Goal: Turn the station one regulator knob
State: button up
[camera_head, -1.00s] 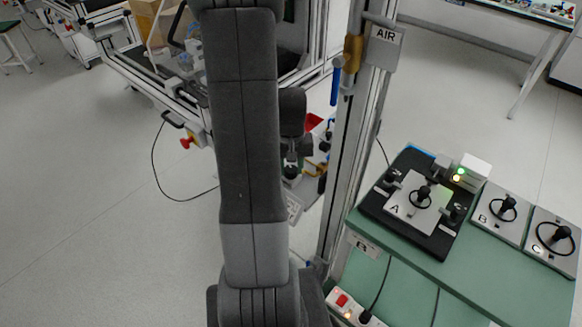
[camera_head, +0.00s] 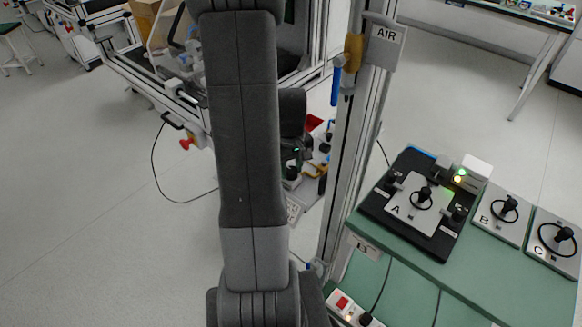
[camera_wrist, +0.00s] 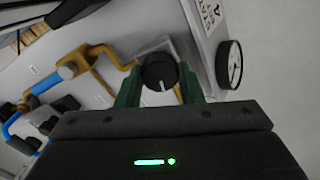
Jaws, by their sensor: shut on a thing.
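The regulator knob (camera_wrist: 157,72) is black and round with a white mark line on its face, in the middle of the wrist view. My gripper (camera_wrist: 160,90) has one green finger on each side of the knob and is shut on it. The knob sits by brass-coloured pipework (camera_wrist: 100,62). In the head view my own arm covers most of this spot. Only part of my wrist, with a small green light, shows right of the arm, and the knob cannot be made out there.
A round dial gauge (camera_wrist: 229,64) is close on the right in the wrist view. In the head view a metal post with an AIR sign (camera_head: 385,48) stands right of my arm. A green bench (camera_head: 480,260) with plates A, B and C is farther right. Open floor lies left.

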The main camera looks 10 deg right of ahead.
aim_at(291, 170)
jog(key=o, duration=1)
jog(key=shift+r, duration=0.1)
notch_tip(291, 170, up, 14)
jog(key=p, duration=0.1)
jog(key=shift+f, duration=0.25)
notch_tip(291, 170, down, 14)
jog(key=shift+r+b, duration=0.15)
jog(key=shift+b, duration=0.3)
jog(key=shift+r, duration=0.1)
